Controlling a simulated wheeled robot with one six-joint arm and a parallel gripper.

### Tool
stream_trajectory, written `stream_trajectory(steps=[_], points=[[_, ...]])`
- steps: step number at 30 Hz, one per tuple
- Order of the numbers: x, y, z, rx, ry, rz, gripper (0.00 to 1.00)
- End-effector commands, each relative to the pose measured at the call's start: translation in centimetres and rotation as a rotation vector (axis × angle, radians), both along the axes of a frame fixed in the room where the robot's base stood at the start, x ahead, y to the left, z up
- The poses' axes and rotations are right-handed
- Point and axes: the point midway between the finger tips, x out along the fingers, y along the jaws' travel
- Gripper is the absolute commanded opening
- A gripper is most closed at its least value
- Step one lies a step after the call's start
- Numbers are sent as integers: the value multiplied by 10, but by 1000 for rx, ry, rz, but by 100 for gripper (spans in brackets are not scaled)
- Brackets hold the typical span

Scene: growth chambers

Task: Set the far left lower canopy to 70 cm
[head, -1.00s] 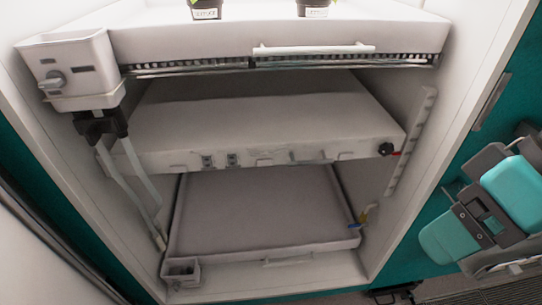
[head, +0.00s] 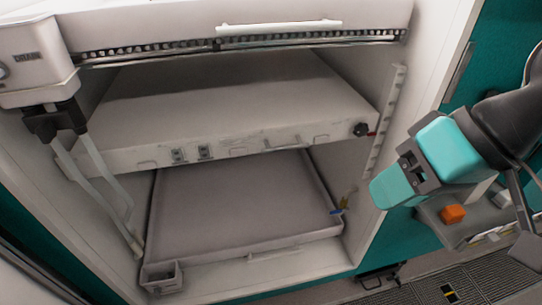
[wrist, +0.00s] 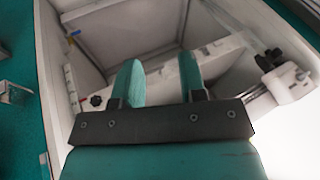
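The lower canopy (head: 235,143) is a white horizontal panel across the chamber, above a bottom tray. A black knob (head: 361,130) with a red tip sits at its right end, beside an upright pale slotted strip (head: 386,125) on the right wall. Scale numbers cannot be read. My gripper (head: 388,188), teal, is outside the chamber, right of the knob and apart from it. In the wrist view, my gripper's two teal fingers (wrist: 160,75) are spread and empty. There the knob (wrist: 96,100) shows left of the fingers and the canopy (wrist: 222,50) behind them.
A white drain box (head: 35,55) with hanging tubes is at the chamber's left. The upper shelf has a white handle (head: 280,27). The grey bottom tray (head: 230,205) is empty. An orange block (head: 453,214) sits on a grey surface below my arm.

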Motion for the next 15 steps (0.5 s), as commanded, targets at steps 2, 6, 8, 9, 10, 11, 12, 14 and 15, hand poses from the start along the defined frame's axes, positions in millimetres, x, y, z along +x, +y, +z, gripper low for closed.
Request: stream_trajectory(steps=[2, 6, 8, 9, 10, 11, 12, 14, 15], points=[[21, 13, -51, 110, -8, -136, 38], [63, 32, -94, 357, -7, -403, 38], [81, 36, -110, 471, 2, -515, 38], [92, 38, -119, 548, 11, -586, 38], [100, 39, -125, 606, 19, -638, 38], [108, 39, -131, 662, 27, -687, 38], [117, 38, -138, 733, 39, -747, 38], [129, 36, -146, 832, 56, -825, 38], [137, 34, -150, 889, 67, -870, 38]])
